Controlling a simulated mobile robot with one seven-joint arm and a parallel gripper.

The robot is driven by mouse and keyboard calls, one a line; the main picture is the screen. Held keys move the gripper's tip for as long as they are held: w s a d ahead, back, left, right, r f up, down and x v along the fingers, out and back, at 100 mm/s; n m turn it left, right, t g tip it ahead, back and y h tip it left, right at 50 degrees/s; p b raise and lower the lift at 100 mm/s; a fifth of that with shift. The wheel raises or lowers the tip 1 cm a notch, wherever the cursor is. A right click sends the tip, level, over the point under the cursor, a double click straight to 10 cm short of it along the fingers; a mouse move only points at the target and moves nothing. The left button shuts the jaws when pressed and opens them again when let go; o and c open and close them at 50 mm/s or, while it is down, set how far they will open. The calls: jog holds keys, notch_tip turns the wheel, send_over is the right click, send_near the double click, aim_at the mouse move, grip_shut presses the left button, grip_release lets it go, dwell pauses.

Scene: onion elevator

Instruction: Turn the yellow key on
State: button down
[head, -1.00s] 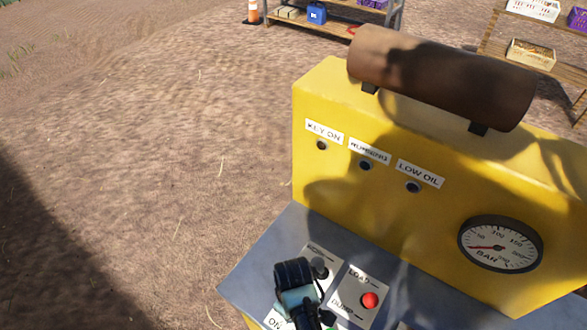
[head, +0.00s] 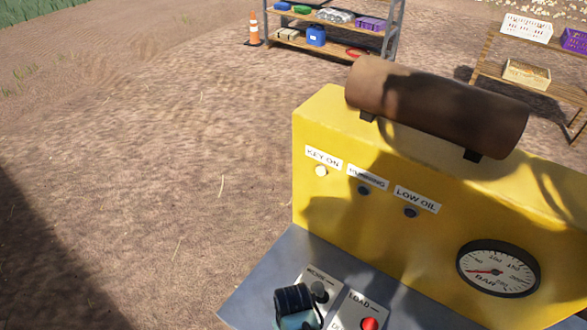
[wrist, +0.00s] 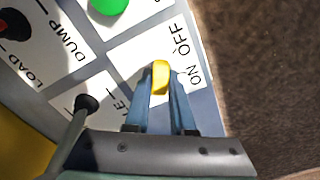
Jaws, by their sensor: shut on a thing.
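The yellow key (wrist: 160,76) shows in the wrist view on a white plate (wrist: 185,42) marked OFF and ON. My gripper (wrist: 161,90) is shut on the key, with one blue-grey finger on each side of it. In the head view my gripper's wrist part is at the bottom edge, over the console; the fingertips and key are out of sight there. The KEY ON lamp (head: 321,171) on the yellow panel (head: 310,220) is pale and looks lit. The RUNNING lamp (head: 364,190) and LOW OIL lamp (head: 410,212) are dark.
A red LOAD/DUMP knob (head: 369,324) and a black lever (wrist: 86,103) are close beside my gripper. A green button (wrist: 108,4) is at the wrist view's top. A pressure gauge (head: 498,269) and brown cylinder (head: 436,106) are on the machine. Open dirt lies left.

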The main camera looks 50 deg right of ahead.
jog(key=c, duration=0.8)
grip_release()
jog(key=shift+o, duration=0.2)
notch_tip(320, 180, up, 13)
jog(key=shift+b, duration=0.3)
